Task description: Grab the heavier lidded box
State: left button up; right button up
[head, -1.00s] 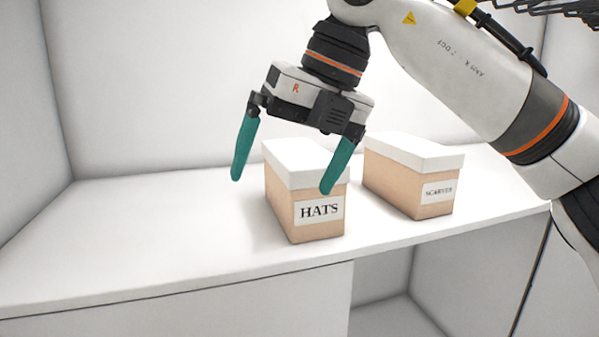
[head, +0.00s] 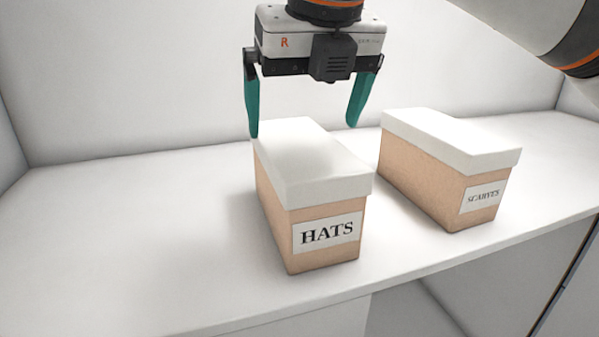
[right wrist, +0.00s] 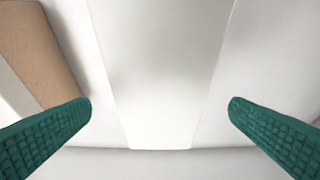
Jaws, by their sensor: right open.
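Two tan boxes with white lids stand on the white shelf. The box labelled HATS (head: 310,225) is at the middle, and the box labelled SCARVES (head: 435,182) is to its right. Both look shut, and their contents are hidden. My right gripper (head: 303,130) is open and empty, fingers pointing down over the back part of the HATS lid. In the right wrist view the HATS box's white lid (right wrist: 165,65) lies between the two open fingers, apart from both. The SCARVES box (right wrist: 40,50) shows at upper left there. My left gripper is in neither view.
The white shelf (head: 120,240) is bare to the left of the boxes. A narrow gap separates the two boxes. White walls close the back and left, and the shelf's front edge runs close before the boxes, with an open compartment below.

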aim_at(300, 141)
jog(key=shift+x, duration=1.05)
jog(key=p+x, duration=0.3)
jog(key=x, duration=0.2)
jog(key=shift+w+a+r, duration=0.1)
jog(key=shift+w+f+p, duration=0.1)
jog(key=shift+f+p, duration=0.2)
jog(key=shift+f, duration=0.15)
jog(key=shift+c, duration=0.2)
jog(key=c, duration=1.5)
jog(key=shift+c, duration=0.9)
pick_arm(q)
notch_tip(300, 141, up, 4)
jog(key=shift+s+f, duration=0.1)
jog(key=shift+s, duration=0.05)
pick_arm(e)
jog(key=shift+w, duration=0.15)
jog(key=shift+r, duration=0.25)
